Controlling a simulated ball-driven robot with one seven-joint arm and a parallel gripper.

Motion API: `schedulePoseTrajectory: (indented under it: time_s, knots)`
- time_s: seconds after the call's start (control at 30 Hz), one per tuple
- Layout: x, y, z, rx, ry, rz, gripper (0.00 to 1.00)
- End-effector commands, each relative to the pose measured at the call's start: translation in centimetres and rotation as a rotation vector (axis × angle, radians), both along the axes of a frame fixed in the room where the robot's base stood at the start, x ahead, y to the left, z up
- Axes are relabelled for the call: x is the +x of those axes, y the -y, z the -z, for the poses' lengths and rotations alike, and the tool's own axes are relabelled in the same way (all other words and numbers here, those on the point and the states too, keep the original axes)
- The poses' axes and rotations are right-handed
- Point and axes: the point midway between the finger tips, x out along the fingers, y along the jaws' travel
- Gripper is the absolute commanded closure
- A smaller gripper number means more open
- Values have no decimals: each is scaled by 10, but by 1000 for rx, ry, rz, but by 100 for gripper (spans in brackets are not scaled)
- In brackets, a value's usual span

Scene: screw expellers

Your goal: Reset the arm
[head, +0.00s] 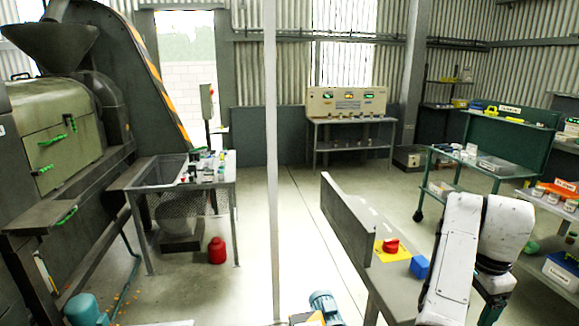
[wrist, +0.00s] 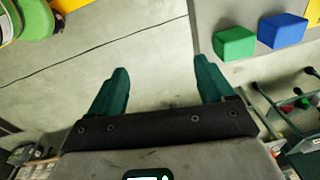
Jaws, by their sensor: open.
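My arm (head: 462,255), white and grey, is bent at the right of the head view, beside the grey bench. My gripper (wrist: 162,66) has two dark green fingers, spread apart with nothing between them in the wrist view. Bare floor shows beyond the fingertips. In the head view the fingers cannot be made out clearly.
A blue block (head: 419,267) lies on the grey bench (head: 350,225) near a yellow plate with a red knob (head: 391,246). In the wrist view, a green block (wrist: 234,43) lies beside it. A green workbench (head: 505,140) stands behind my arm. The central floor is open.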

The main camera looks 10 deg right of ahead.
Motion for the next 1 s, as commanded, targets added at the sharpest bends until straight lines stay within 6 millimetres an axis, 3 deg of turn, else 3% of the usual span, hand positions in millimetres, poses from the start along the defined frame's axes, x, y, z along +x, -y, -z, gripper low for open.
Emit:
schedulePoseTrajectory:
  time_s: [0.33, 0.57, 0.77, 1.0]
  knots:
    - [-36, 7, 47, -101, -30, -158, 19]
    - [-84, 0, 97, -199, -72, -408, 19]
    - [-135, -24, 140, -252, -108, -696, 19]
    - [-205, -74, 183, -242, -129, -1070, 19]
